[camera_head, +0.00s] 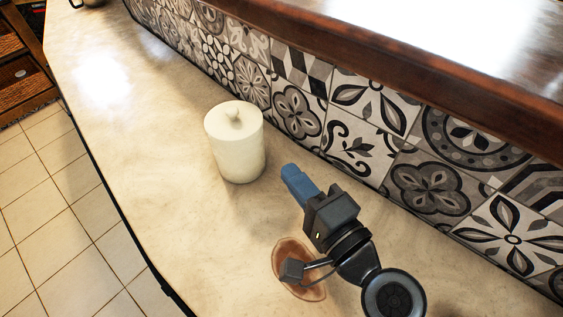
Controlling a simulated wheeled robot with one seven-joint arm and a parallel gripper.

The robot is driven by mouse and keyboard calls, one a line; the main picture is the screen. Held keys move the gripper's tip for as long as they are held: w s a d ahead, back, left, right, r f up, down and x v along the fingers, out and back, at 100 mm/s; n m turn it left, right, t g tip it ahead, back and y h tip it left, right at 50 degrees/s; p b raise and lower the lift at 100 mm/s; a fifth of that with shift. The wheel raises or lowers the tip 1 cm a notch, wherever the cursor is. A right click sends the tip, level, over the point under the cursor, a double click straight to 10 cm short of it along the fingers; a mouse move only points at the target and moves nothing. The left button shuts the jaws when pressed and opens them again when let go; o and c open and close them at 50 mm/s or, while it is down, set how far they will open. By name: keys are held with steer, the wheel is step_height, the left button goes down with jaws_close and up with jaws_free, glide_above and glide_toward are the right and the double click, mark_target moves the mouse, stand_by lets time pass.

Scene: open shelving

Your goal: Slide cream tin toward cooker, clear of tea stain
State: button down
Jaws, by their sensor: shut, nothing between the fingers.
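The cream tin (235,150) is a pale, upright cylinder with a knobbed lid. It stands on the counter near the tiled wall. The tea stain (284,256) is a brown oval on the counter, to the lower right of the tin and apart from it. My gripper (290,172), with blue fingers, is shut and empty. It is to the right of the tin, with a small gap showing between them. My arm covers part of the stain. The cooker cannot be made out for certain; a dark piece with a metal object is at the top left.
The pale counter (130,130) is clear from the tin to the far upper-left end. A patterned tile wall (300,110) runs along its right side, below a wooden ledge (420,70). The counter's left edge drops to a tiled floor (50,220).

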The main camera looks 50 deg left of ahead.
steer(key=shift+s+d, duration=0.15)
steer(key=shift+d, duration=1.1)
steer(key=shift+s+d, duration=0.1)
steer(key=shift+d, duration=1.1)
